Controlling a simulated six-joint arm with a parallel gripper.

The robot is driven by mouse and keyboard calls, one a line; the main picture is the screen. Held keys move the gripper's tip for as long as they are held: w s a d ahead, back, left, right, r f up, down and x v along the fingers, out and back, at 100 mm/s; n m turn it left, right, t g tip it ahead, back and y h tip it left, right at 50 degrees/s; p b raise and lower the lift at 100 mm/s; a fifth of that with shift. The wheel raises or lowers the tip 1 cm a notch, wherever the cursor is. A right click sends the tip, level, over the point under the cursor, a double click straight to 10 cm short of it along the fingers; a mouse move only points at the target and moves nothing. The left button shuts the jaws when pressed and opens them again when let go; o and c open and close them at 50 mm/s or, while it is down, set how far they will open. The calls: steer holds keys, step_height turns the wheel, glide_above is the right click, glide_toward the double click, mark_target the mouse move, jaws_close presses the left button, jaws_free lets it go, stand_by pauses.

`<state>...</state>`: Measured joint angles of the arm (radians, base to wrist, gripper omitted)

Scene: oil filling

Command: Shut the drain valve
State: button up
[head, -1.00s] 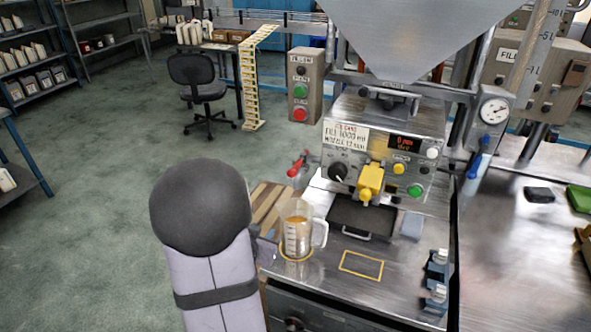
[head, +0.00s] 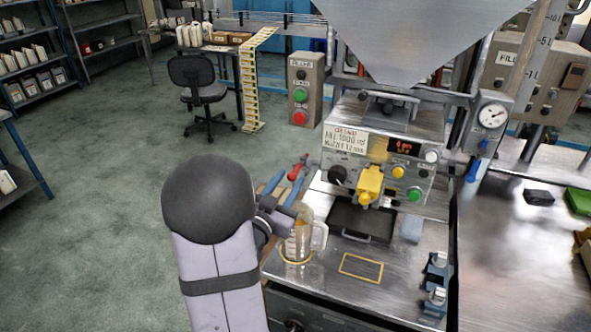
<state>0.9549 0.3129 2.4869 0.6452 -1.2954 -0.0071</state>
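The drain valve has a red lever (head: 300,166) at the left side of the filling machine. It slants up and to the right, with a thicker red end at its lower left. My gripper (head: 289,180) reaches toward it from the lower left. Its two blue fingers are spread apart, with the red end near their tips. I cannot tell whether the fingers touch the lever. The valve body is mostly hidden behind the machine's side.
A clear jug (head: 299,240) with amber liquid stands close below my gripper, on the metal worktop (head: 335,285). The control panel (head: 375,165) with a yellow nozzle guard is to the right.

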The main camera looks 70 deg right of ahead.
mark_target(299, 168)
steer(key=shift+d+p, duration=0.8)
steer(key=shift+d, duration=1.75)
jaws_close()
